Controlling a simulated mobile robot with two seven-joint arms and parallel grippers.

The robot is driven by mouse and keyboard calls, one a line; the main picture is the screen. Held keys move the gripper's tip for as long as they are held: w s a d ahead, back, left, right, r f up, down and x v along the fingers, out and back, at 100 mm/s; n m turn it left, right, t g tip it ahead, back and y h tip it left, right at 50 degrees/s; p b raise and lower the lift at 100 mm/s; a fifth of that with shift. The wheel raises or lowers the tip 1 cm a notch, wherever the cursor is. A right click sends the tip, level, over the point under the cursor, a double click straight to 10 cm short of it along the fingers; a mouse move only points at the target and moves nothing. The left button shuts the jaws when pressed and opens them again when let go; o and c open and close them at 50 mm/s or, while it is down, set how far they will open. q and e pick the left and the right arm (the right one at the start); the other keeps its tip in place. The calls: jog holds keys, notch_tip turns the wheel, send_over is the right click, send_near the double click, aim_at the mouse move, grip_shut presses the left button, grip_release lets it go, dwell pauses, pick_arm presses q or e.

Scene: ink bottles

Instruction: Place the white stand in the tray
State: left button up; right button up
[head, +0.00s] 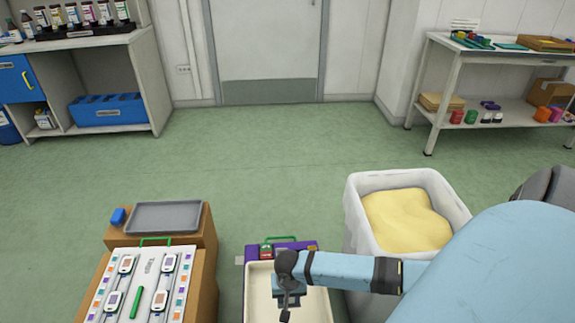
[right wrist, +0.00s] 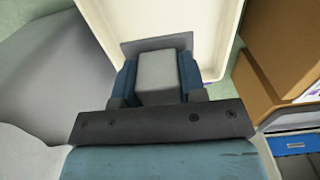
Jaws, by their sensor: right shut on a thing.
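My right gripper (right wrist: 157,72) is shut on a pale grey-white block, which I take to be the white stand (right wrist: 158,80). One blue finger is on each side of it, and a flat grey plate shows just beyond it. In the head view my right gripper (head: 288,285) is over a cream tray (head: 260,300), and my wrist hides the held stand. The tray's pale floor and rim (right wrist: 214,35) also show behind the stand in the right wrist view. I cannot tell whether the stand touches the tray. My left gripper is not in view.
A purple case (head: 290,245) lies behind the cream tray. A lined bin of yellow material (head: 410,218) stands right. The green floor beyond is clear.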

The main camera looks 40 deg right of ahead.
notch_tip(320, 180, down, 14)
jog(key=b, duration=0.7)
jog(key=shift+f, duration=0.75)
notch_tip(320, 180, down, 4)
jog(key=shift+r+b, duration=0.25)
jog(key=shift+b, duration=0.95)
jog(key=shift+f, duration=0.35)
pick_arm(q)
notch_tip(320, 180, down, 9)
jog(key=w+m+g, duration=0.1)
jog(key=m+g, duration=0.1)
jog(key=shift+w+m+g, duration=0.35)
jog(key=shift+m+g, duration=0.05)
pick_arm(e)
jog(key=shift+r, duration=0.1)
jog(key=o, duration=0.9)
jog(key=shift+o, duration=0.2)
